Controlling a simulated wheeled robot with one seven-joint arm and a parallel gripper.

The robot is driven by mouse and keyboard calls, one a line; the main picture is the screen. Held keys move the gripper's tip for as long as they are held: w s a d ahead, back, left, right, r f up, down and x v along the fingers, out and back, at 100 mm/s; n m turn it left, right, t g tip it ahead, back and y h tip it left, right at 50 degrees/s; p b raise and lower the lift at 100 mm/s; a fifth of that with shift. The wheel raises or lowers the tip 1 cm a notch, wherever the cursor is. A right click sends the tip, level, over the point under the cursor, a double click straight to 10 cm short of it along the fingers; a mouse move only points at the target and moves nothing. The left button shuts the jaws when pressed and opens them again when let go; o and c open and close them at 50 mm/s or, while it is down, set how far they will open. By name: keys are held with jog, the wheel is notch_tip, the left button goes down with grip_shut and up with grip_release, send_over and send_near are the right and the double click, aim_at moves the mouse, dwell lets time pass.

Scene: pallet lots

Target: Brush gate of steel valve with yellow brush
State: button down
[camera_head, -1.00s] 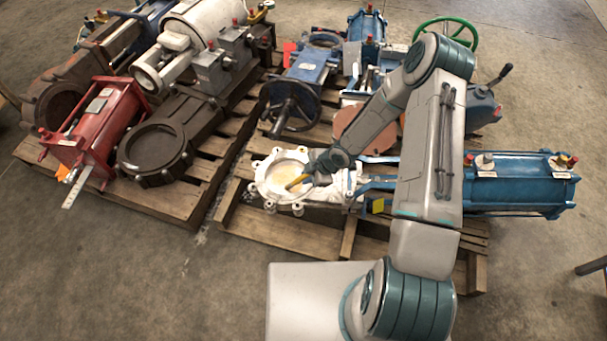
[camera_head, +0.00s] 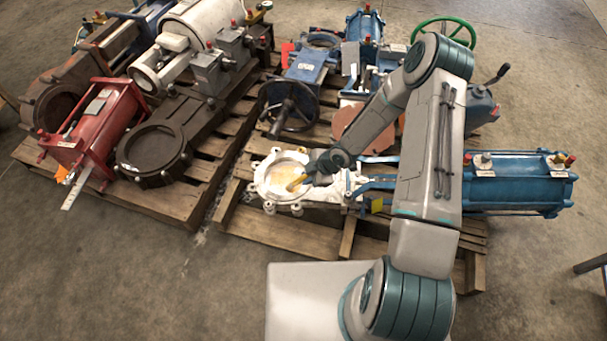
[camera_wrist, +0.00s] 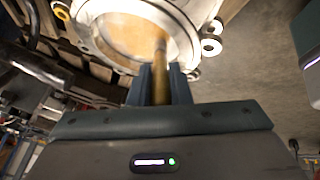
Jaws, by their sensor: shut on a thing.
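The steel valve has a pale, lugged round body (camera_head: 262,190) lying on the right pallet, with a blue cylinder (camera_head: 522,182) at its right end. Its gate (camera_head: 284,172) is a tan-gold disc inside the ring, and it also shows in the wrist view (camera_wrist: 122,38). My gripper (camera_head: 311,178) is shut on the yellow brush (camera_head: 296,183), which slants down to the left over the gate. In the wrist view the brush (camera_wrist: 160,85) runs between the fingers toward the gate's lower right part. Its tip is blurred, so contact with the gate cannot be told for sure.
A dark handwheel (camera_head: 290,104) and a blue valve stand behind the steel valve. A red cylinder (camera_head: 97,125) and a brown valve (camera_head: 152,152) lie on the left pallet. Several other valves crowd the pallets. The concrete floor (camera_head: 120,270) in front is clear.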

jog(key=shift+a+r+p, duration=0.15)
jog(key=shift+r+p, duration=1)
jog(key=shift+r, duration=0.35)
jog(key=shift+a+r+p, duration=0.1)
jog(key=shift+r+p, duration=1.05)
jog(key=shift+r, duration=0.35)
jog(key=shift+a+r+p, duration=0.15)
jog(key=shift+r+p, duration=1.1)
jog(key=shift+r, duration=0.3)
